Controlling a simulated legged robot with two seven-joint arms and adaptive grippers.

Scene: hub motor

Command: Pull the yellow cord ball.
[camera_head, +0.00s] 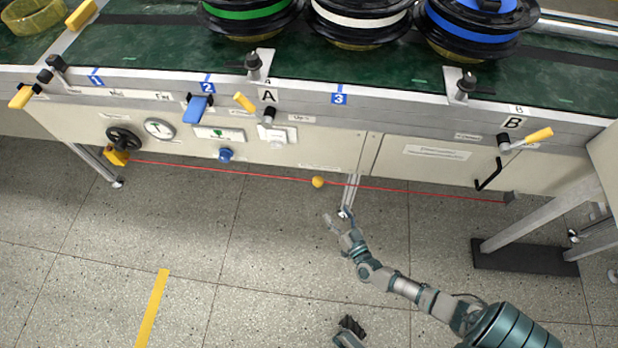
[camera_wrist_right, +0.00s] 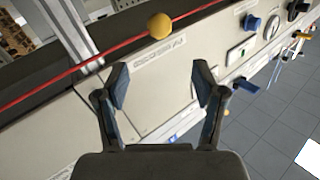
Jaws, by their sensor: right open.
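The yellow cord ball (camera_head: 318,182) sits on a thin red cord (camera_head: 420,191) stretched along the lower front of the machine. My right gripper (camera_head: 335,216) is just below the ball, apart from it, with no contact seen. In the right wrist view the ball (camera_wrist_right: 160,26) shows beyond the gap between the two spread fingers, and my right gripper (camera_wrist_right: 161,78) is open and empty. The cord (camera_wrist_right: 90,63) runs past the ball there. A dark gripper part at the bottom edge of the head view seems to be my left gripper (camera_head: 350,326); its jaws are unclear.
The machine's front panel (camera_head: 330,150) carries a blue knob (camera_head: 225,155), a dark handwheel (camera_head: 124,139) and a black handle (camera_head: 489,175). Green, white and blue spools stand on the green belt (camera_head: 140,45). A metal leg (camera_head: 350,192) stands behind the cord. The floor in front is clear.

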